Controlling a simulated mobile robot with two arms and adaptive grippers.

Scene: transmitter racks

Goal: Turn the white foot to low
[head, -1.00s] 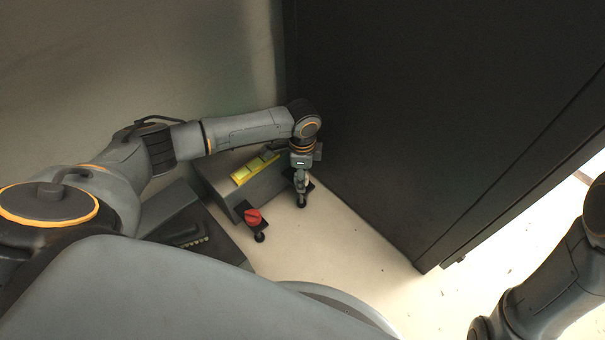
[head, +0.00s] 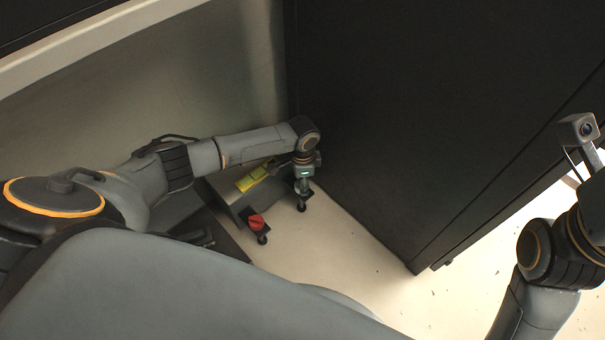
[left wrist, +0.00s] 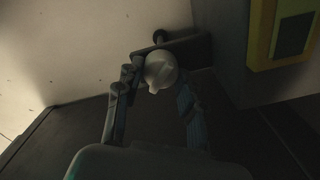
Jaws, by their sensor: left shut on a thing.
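The white foot (left wrist: 160,70) shows in the left wrist view as a pale rounded knob with a small pointed lip toward the camera. My left gripper (left wrist: 157,88) has its fingers on both sides of it and is shut on it. In the head view my left gripper (head: 303,187) points down over a small dark plate beside the tall black cabinet, and it hides the white foot there. My right arm is at the right edge of the head view, with its fingers out of sight.
A red knob (head: 257,222) on a black plate stands left of my left gripper. The tall black cabinet (head: 400,120) blocks the right side. Pale floor (head: 345,240) is open in front.

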